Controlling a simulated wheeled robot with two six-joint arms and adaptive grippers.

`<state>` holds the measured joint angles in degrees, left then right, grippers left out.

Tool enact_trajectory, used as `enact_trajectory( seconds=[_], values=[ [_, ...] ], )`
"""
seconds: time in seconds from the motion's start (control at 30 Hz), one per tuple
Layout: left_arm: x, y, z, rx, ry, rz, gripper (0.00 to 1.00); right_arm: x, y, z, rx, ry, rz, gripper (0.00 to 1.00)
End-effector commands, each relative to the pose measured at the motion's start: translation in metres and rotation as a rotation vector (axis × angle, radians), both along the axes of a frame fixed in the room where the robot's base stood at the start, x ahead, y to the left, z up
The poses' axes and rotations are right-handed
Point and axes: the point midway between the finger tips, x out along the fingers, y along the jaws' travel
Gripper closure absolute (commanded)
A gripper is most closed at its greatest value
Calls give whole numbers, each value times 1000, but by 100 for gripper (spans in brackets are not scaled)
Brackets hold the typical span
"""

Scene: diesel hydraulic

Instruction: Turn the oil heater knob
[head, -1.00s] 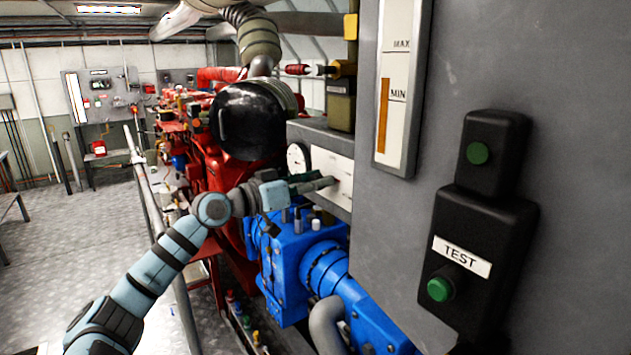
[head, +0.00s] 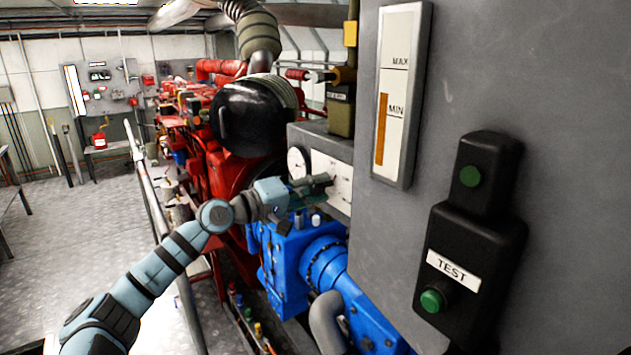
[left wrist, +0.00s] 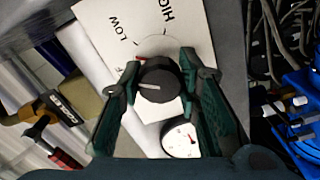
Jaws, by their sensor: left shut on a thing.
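The oil heater knob (left wrist: 158,80) is a black round knob with a pale pointer line. It stands on a white plate (left wrist: 190,25) marked LOW and HIGH in the left wrist view. My left gripper (left wrist: 160,72) has its two dark green fingers on either side of the knob, shut on it. In the head view my left gripper (head: 322,184) reaches the white plate (head: 338,168) on the grey box, and the knob is hidden behind the fingers. My right gripper is not in view.
A round gauge (head: 297,162) sits left of the plate. Blue machinery (head: 300,265) lies just below my left gripper. A grey cabinet with a black TEST box (head: 465,265) stands close on the right. A railing (head: 150,205) runs along the left.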

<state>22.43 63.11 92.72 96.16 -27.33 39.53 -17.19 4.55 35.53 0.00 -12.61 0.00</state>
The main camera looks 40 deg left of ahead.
Motion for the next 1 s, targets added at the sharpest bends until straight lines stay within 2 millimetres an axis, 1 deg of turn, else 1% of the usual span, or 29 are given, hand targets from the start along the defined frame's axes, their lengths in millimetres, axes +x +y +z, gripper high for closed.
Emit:
enact_trajectory(
  seconds=[0.03, 0.3, 0.5, 0.7, 1.0],
  values=[
    [0, 1, 5, -41, 9, 2, 98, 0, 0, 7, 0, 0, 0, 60],
    [0, 1, 5, -277, 80, 2, 98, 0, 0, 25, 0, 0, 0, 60],
    [0, 1, 5, -417, 120, 1, 98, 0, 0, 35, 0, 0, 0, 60],
    [0, 0, 3, -509, 148, 0, 98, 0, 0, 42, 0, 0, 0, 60],
    [0, 1, 2, -561, 163, 1, 98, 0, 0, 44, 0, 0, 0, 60]
  ],
)
